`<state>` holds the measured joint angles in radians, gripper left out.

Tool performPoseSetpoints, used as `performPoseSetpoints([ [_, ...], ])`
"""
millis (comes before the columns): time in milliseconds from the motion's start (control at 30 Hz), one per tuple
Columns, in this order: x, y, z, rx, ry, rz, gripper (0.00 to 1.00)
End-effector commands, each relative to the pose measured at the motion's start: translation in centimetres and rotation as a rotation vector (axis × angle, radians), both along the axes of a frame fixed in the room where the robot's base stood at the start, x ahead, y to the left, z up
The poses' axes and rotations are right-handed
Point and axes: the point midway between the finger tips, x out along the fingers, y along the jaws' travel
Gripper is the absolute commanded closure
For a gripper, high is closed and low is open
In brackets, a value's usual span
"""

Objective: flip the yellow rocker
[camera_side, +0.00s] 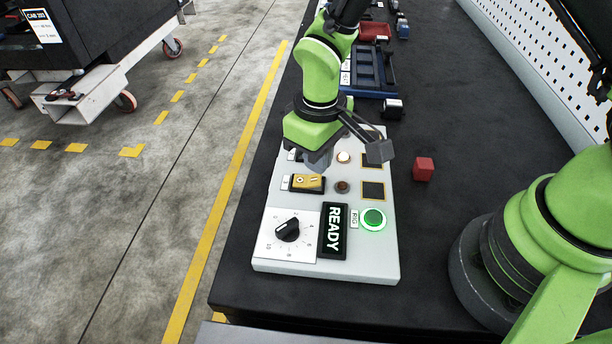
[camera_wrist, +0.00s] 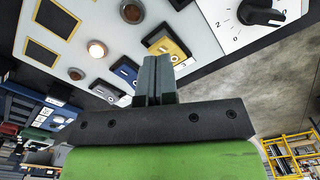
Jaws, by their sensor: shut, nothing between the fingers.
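The yellow rocker (camera_side: 307,182) sits in a dark frame on the left part of the white control panel (camera_side: 330,274). It also shows in the wrist view (camera_wrist: 168,44), just beyond my fingertips. My gripper (camera_side: 319,167) is shut and empty, low over the panel on the far side of the yellow rocker. In the wrist view the closed fingers (camera_wrist: 156,62) appear close to the rocker's frame; I cannot tell whether they touch it. Other rockers, one of them blue (camera_wrist: 126,71), lie in the same row, largely hidden by my gripper in the side view.
The panel also bears a black rotary knob (camera_side: 287,230), a READY display (camera_side: 333,231), a lit green button (camera_side: 374,219) and small round lamps (camera_side: 342,187). A red cube (camera_side: 424,169) lies on the dark table to the right. Blue trays (camera_side: 368,73) stand behind the panel.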

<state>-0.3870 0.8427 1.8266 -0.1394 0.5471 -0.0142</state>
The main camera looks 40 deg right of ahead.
Motion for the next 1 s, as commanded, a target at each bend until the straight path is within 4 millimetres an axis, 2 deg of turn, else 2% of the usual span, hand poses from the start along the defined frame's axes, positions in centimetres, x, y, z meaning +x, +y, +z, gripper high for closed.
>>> performPoseSetpoints([
  [467, 0.0, 0.0, -0.1, 0.0, 0.0, 0.0, 1.0],
  [1000, 0.0, 0.0, -1.0, 0.0, 0.001, 0.0, 1.0],
])
